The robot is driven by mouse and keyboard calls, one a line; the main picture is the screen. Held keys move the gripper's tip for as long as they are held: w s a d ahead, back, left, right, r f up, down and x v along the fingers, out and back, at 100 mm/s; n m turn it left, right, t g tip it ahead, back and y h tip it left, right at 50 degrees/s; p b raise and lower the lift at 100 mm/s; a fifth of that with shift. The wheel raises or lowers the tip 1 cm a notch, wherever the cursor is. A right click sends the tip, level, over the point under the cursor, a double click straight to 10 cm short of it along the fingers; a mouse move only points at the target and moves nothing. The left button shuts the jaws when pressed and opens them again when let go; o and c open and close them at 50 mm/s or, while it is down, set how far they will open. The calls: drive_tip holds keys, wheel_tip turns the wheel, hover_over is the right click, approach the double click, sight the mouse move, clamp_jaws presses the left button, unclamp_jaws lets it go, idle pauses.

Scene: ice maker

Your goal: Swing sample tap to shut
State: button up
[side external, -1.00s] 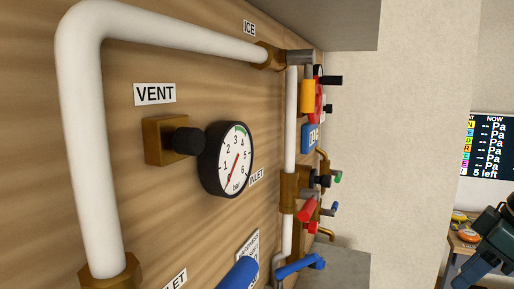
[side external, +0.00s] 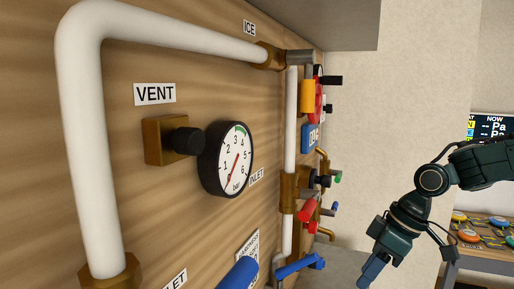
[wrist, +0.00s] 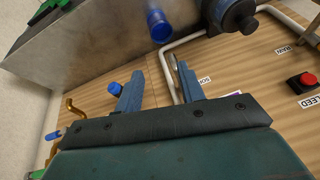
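No readable label marks the sample tap, so I cannot tell which fitting it is. In the side view, small taps with a green tip (side external: 337,177) and a blue tip (side external: 334,206) stick out from the far part of the wooden panel, near brass spouts. In the wrist view, a brass fitting with a blue end (wrist: 55,134) is at the lower left, and a blue knob (wrist: 115,88) sits just left of the left finger. My gripper (wrist: 157,82) is open and empty, its fingers pointing toward the panel. In the side view it hangs low, right of the panel and apart from it.
A grey metal box (wrist: 90,40) crosses the top left of the wrist view. A white pipe (wrist: 167,65) runs behind the fingers. A red button (wrist: 303,79) is at the right. In the side view, a blue lever (side external: 300,267) and a red handle (side external: 307,210) project from the panel.

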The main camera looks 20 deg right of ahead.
sight(306, 264)
drive_tip(key=w+a, duration=0.2)
drive_tip(key=a, duration=0.1)
drive_tip(key=w+a, duration=0.2)
drive_tip(key=a, duration=0.1)
drive_tip(key=w+a, duration=0.2)
drive_tip(key=a, duration=0.2)
drive_tip(key=shift+w+a, duration=0.1)
drive_tip(key=shift+w, duration=0.2)
drive_tip(key=shift+a+f, duration=0.1)
drive_tip(key=shift+f, duration=0.45)
clamp_jaws()
